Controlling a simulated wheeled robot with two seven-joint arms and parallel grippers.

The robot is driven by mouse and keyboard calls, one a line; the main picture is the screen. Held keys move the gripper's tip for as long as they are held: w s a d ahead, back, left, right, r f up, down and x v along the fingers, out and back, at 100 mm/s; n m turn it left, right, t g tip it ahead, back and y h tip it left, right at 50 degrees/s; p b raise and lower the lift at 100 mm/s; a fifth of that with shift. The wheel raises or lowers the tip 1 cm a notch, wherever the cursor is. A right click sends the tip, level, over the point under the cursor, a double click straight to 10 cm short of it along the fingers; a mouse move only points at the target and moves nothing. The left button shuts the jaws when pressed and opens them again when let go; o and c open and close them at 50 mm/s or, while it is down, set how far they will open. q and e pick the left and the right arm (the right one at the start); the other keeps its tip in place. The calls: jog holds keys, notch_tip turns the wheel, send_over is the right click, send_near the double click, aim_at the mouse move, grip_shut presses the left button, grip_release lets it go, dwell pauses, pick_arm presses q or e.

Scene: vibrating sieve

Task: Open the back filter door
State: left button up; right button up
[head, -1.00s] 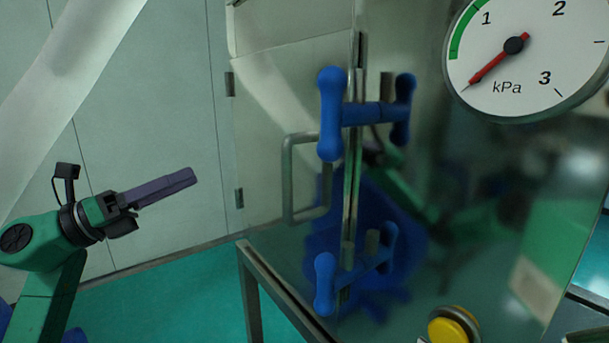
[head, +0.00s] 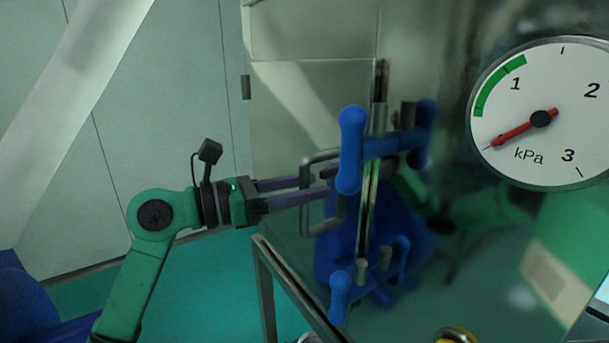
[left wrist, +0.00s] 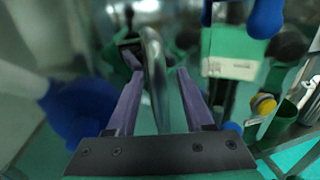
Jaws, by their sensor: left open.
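The filter door (head: 300,95) is a flat metal panel with a grey U-shaped handle (head: 346,215). It looks closed, its edge meeting the shiny housing. Blue double-ended knobs sit at the seam, an upper one (head: 350,150) and a lower one (head: 340,297). My left gripper (head: 325,182) is open, its purple fingers reaching to the handle. In the left wrist view the handle bar (left wrist: 154,70) stands between the two open fingers (left wrist: 157,85); I cannot tell whether either touches it. My right gripper is not in view.
A kPa gauge (head: 540,119) is on the right. A yellow button (head: 456,336) shows at the bottom edge. A metal frame leg (head: 266,290) stands below the door. The pale wall (head: 190,80) and green floor lie to the left.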

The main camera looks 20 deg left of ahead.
pick_arm(q)
jog(key=shift+a, duration=0.1)
grip_shut()
dwell(1.3)
